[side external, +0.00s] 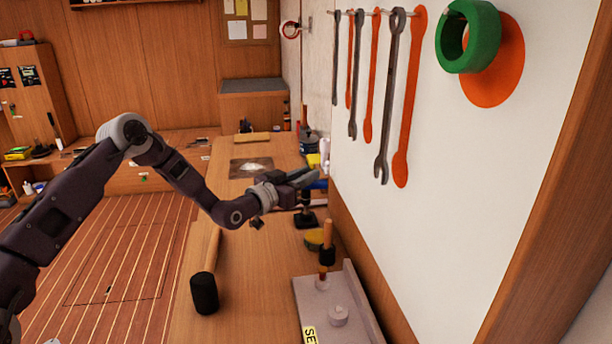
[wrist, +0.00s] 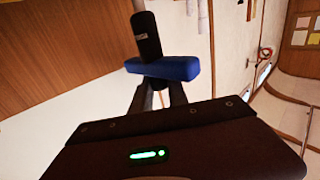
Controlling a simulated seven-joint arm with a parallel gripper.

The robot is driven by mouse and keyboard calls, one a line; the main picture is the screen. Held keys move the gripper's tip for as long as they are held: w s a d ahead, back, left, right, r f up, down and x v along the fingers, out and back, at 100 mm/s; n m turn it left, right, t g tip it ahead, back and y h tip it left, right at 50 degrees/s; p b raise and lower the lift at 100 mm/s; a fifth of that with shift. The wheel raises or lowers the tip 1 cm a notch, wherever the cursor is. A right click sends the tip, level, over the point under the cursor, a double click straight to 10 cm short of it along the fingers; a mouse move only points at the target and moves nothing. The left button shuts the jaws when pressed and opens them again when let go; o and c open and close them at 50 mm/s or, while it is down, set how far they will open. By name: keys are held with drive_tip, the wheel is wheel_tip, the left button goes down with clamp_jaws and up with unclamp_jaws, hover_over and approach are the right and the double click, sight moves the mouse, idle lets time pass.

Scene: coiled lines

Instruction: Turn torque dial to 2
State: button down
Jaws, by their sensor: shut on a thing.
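My gripper (side external: 304,180) is over the back half of the bench, near the wall side. In the wrist view, its two dark fingers (wrist: 160,94) are shut on a blue bar-shaped piece (wrist: 180,70). A black cylinder (wrist: 146,35) with a small label rises beyond the bar. The blue piece (side external: 319,184) shows only partly beside the fingers in the side view. A black stand-like object (side external: 305,218) is just below. I cannot make out a torque dial, its numbers or a pointer in either view.
A mallet (side external: 204,292) lies on the bench (side external: 255,285). A grey tray (side external: 318,315) with an upright wooden-handled tool (side external: 327,250) is at front right. A yellow-topped round tin (side external: 315,240) is nearby. Wrenches (side external: 388,110) and a green ring (side external: 480,30) hang on the wall.

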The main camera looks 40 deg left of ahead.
drive_tip(key=c, duration=1.3)
unclamp_jaws()
drive_tip(key=s, duration=0.4)
drive_tip(key=s+a, duration=0.1)
drive_tip(key=s, duration=0.2)
drive_tip(key=shift+d, duration=0.1)
drive_tip(key=s+d+r+m+g+y, duration=0.1)
drive_tip(key=s+d+r+g, duration=0.1)
drive_tip(key=s+r+g, duration=0.5)
drive_tip(key=s+d+r+y, duration=0.1)
drive_tip(key=s+r, duration=0.4)
drive_tip(key=s, duration=0.5)
drive_tip(key=s+g, duration=0.1)
drive_tip(key=s, duration=0.8)
drive_tip(key=s+d+n+g, duration=0.1)
drive_tip(key=s+g, duration=0.1)
drive_tip(key=s, duration=0.7)
drive_tip(key=s+n+g, duration=0.1)
drive_tip(key=s+g, duration=0.1)
drive_tip(key=s, duration=0.7)
drive_tip(key=shift+d+f, duration=0.3)
